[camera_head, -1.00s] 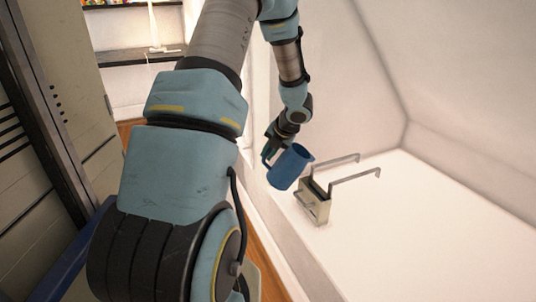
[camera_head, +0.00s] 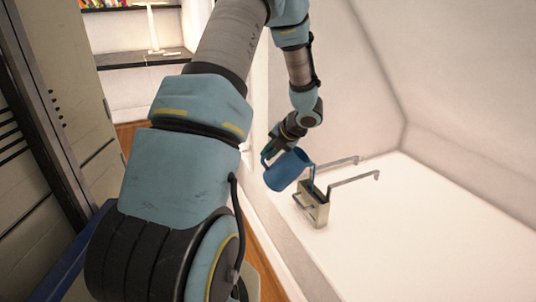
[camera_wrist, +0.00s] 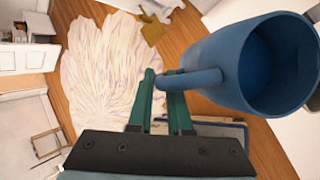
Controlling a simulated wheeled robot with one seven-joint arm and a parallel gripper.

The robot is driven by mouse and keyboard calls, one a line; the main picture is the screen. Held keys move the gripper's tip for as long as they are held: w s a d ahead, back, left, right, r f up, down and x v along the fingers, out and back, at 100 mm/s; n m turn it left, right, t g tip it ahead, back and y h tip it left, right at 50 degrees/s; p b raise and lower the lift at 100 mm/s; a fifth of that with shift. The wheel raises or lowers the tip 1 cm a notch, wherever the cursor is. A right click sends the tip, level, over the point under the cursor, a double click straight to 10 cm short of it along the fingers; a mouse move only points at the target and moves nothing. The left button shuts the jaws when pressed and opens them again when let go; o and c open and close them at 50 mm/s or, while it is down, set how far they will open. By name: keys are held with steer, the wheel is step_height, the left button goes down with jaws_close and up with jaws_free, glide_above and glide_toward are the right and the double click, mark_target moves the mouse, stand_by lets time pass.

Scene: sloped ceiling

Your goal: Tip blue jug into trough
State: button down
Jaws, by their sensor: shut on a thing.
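The blue jug (camera_head: 286,170) is held in the air, tilted to the right, over the left side of the trough. My gripper (camera_head: 270,152) is shut on its handle. In the wrist view the teal fingers (camera_wrist: 164,80) close on the handle, and the jug (camera_wrist: 228,72) shows its open mouth; its inside looks blue and dark. The trough (camera_head: 318,214) is a small beige metal box with long bracket arms, standing on the white ledge. A thin blue strand shows between the jug's lip and the trough, seemingly liquid. The trough's inside is mostly hidden.
The white ledge (camera_head: 420,240) is clear to the right of the trough, with a sloped white wall behind it. A grey cabinet (camera_head: 60,120) stands at the left. A dark shelf (camera_head: 140,58) lies at the back. The wrist view shows a pale rug (camera_wrist: 100,75) on wooden floor.

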steer(key=shift+d+r+m+t+y, duration=0.3)
steer(key=shift+d+r+y, duration=0.4)
steer(key=shift+y, duration=0.4)
stand_by(0.5)
steer(key=shift+s+d+r+y, duration=0.1)
steer(key=shift+d+r+y, duration=0.6)
steer(key=shift+y, duration=0.3)
stand_by(0.6)
steer(key=shift+d+r+m+t+y, duration=0.4)
steer(key=shift+d+r+y, duration=0.2)
steer(key=shift+d+r, duration=0.15)
stand_by(0.9)
steer(key=shift+s+d+r+y, duration=0.1)
steer(key=shift+d+r+y, duration=0.7)
steer(key=shift+d+y, duration=0.1)
stand_by(1.1)
